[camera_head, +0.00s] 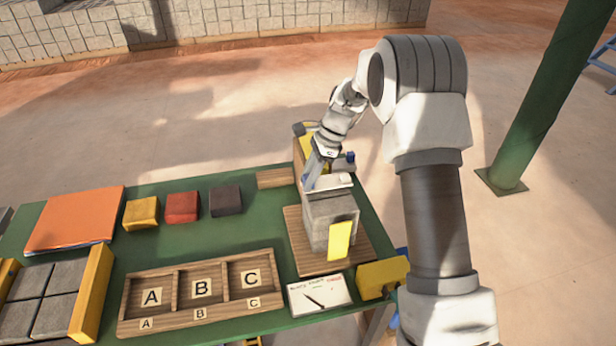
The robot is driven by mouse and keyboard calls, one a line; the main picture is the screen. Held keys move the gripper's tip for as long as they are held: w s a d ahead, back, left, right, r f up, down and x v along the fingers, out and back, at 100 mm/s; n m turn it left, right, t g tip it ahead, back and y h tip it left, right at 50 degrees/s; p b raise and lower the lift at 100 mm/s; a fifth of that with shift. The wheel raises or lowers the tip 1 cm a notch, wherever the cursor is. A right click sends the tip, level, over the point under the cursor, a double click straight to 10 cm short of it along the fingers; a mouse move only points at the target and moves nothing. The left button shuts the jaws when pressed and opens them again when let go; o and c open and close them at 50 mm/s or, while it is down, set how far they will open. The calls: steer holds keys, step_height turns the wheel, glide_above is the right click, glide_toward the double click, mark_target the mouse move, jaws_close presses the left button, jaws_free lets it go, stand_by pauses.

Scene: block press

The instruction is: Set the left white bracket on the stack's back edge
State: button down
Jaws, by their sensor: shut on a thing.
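The grey block stack (316,226) stands on a wooden board (303,258) at the right of the green table. A yellow piece (340,240) is on its front face. My gripper (314,182) reaches down at the stack's back edge, shut on a small white bracket (335,183) at the top of the stack. The bracket is partly hidden by my gripper, and I cannot tell whether it rests fully on the stack. No second white bracket is clearly seen.
Yellow (141,212), red (182,207) and dark (226,200) blocks stand at the back left. A yellow block (382,278) is at the front right. Green table between is clear.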

steer(key=shift+f, duration=0.45)
stand_by(0.4)
steer(key=c, duration=0.5)
jaws_free()
steer(key=shift+r, duration=0.1)
steer(key=v, duration=1.7)
steer(key=s+d+r+n+t+h, duration=0.15)
steer(key=s+r+n, duration=0.25)
steer(key=s+r, duration=0.4)
steer(key=s+d+n+t+h, duration=0.1)
steer(key=s+n, duration=0.3)
steer(key=s, duration=0.4)
steer(key=s+d+n+t+h, duration=0.1)
steer(key=s+n, duration=0.3)
steer(key=s, duration=0.5)
steer(key=s+d+f+n+t+h, duration=0.1)
steer(key=s+n+t, duration=0.2)
steer(key=s, duration=0.5)
steer(key=shift+s+d+n, duration=0.2)
steer(key=shift+n, duration=0.2)
